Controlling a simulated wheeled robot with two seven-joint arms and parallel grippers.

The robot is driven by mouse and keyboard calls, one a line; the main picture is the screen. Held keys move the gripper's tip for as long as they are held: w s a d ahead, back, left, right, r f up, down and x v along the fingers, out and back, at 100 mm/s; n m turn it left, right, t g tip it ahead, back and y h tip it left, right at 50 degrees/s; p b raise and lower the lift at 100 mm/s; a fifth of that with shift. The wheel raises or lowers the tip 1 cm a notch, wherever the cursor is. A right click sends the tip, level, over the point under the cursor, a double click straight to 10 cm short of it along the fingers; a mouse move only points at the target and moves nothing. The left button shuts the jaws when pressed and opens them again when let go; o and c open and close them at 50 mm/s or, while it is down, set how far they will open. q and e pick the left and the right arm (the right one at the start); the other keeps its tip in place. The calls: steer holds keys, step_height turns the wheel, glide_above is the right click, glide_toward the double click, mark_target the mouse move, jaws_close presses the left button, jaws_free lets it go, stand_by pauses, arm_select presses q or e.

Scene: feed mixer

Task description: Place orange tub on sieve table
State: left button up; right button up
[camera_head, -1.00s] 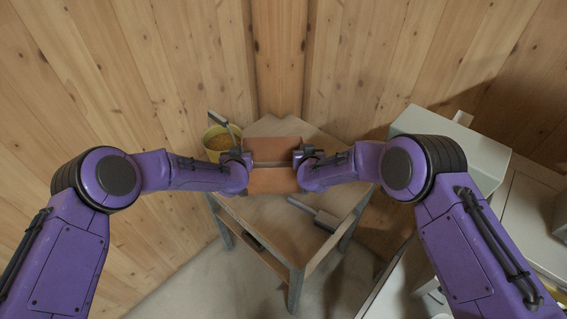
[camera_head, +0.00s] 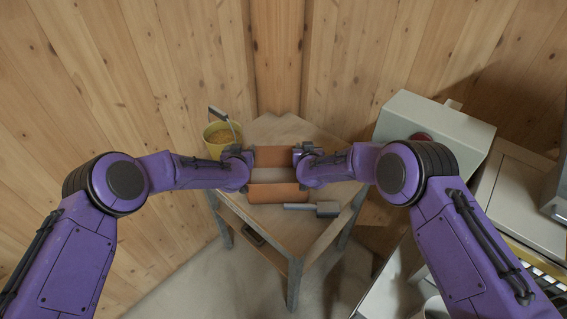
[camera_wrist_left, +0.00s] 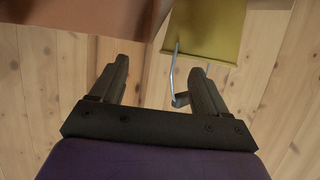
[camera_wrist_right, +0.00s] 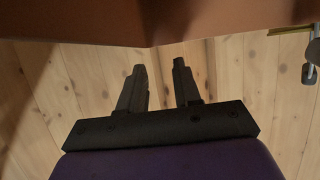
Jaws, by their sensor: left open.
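The orange tub (camera_head: 278,194) sits on the sieve table (camera_head: 276,228), its open top facing up, between my two grippers. My left gripper (camera_head: 242,152) is at its left end. In the left wrist view its fingers (camera_wrist_left: 162,80) are apart with nothing between them, and the tub (camera_wrist_left: 85,15) shows at upper left. My right gripper (camera_head: 302,150) is at the tub's right end. In the right wrist view its fingers (camera_wrist_right: 160,72) are apart and empty, close to the tub's wall (camera_wrist_right: 150,20). The arms hide part of the tub's ends.
A yellow bucket of grain (camera_head: 217,140) with a handled tool stands at the table's left. A grey scoop (camera_head: 322,209) lies in front of the tub. A pale machine (camera_head: 435,125) stands at right. Wooden walls close in behind the table.

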arm_select(q)
steer(key=v, duration=1.3)
arm_select(e)
steer(key=shift+s+r, duration=0.25)
steer(key=shift+s, duration=0.05)
arm_select(q)
steer(key=shift+f, duration=0.1)
arm_select(e)
steer(key=o, duration=0.8)
steer(key=v, duration=1.2)
steer(key=shift+s+r, duration=0.1)
steer(key=shift+s, duration=0.15)
